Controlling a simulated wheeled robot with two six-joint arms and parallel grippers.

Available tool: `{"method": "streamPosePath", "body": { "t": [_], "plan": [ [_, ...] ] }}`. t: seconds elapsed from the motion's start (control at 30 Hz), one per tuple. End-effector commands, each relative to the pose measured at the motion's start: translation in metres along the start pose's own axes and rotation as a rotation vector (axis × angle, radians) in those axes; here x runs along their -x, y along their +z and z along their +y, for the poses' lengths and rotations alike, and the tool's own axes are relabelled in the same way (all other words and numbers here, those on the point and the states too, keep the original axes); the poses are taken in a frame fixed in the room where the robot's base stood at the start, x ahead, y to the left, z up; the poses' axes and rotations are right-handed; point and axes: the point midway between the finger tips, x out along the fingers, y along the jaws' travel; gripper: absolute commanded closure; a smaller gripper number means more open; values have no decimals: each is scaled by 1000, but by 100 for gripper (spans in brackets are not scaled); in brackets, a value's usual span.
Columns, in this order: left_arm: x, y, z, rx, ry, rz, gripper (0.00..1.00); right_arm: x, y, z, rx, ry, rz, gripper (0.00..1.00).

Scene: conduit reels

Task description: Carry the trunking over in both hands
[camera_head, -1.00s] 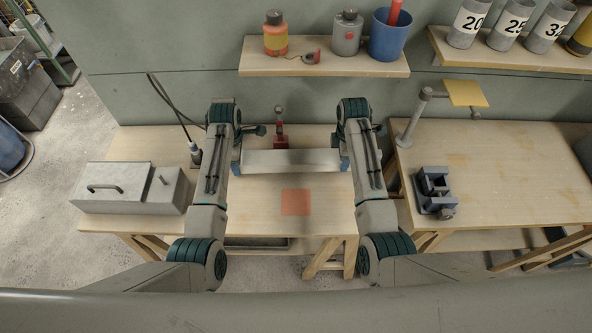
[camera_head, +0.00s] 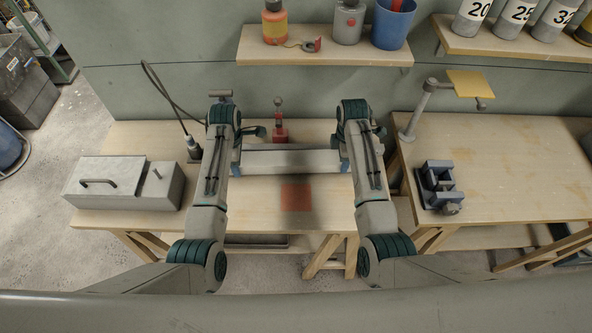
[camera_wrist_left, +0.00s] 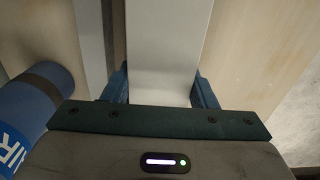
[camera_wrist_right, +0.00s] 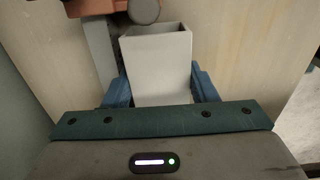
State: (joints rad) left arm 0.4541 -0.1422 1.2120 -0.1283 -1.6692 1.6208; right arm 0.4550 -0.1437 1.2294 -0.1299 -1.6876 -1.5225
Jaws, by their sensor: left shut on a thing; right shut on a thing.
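The trunking (camera_head: 290,162) is a long pale grey bar lying crosswise between my two arms over the back half of the middle bench. My left gripper (camera_head: 237,160) is shut on its left end and my right gripper (camera_head: 345,158) is shut on its right end. In the left wrist view the trunking (camera_wrist_left: 168,40) runs straight out between the blue fingers. In the right wrist view the trunking (camera_wrist_right: 157,70) shows an open, hollow top end between the fingers. It looks level; its height over the bench is hard to tell.
An orange-red square (camera_head: 296,197) marks the bench in front of the trunking. A red stand (camera_head: 280,130) is close behind it. A metal box (camera_head: 125,184) is at left, a blue vise (camera_head: 437,186) on the right bench. A shelf (camera_head: 325,55) hangs above.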

Motion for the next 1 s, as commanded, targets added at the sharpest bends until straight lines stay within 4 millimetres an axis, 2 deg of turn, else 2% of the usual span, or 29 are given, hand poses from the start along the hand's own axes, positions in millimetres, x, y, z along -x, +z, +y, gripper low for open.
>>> {"method": "streamPosePath", "body": {
  "t": [0.17,0.2,0.3,0.83,1.0],
  "plan": [
    [-13,0,0,0,1,0,84,-13,0,0,0,1,0,84],
    [-13,0,0,0,1,0,46,-13,0,0,0,0,0,46],
    [-11,0,0,0,0,0,26,-11,0,0,0,0,0,26],
    [-10,0,0,0,0,0,26,-8,0,3,0,8,0,26],
    [-5,0,0,0,0,0,26,-1,0,3,0,11,0,26]
  ]
}}
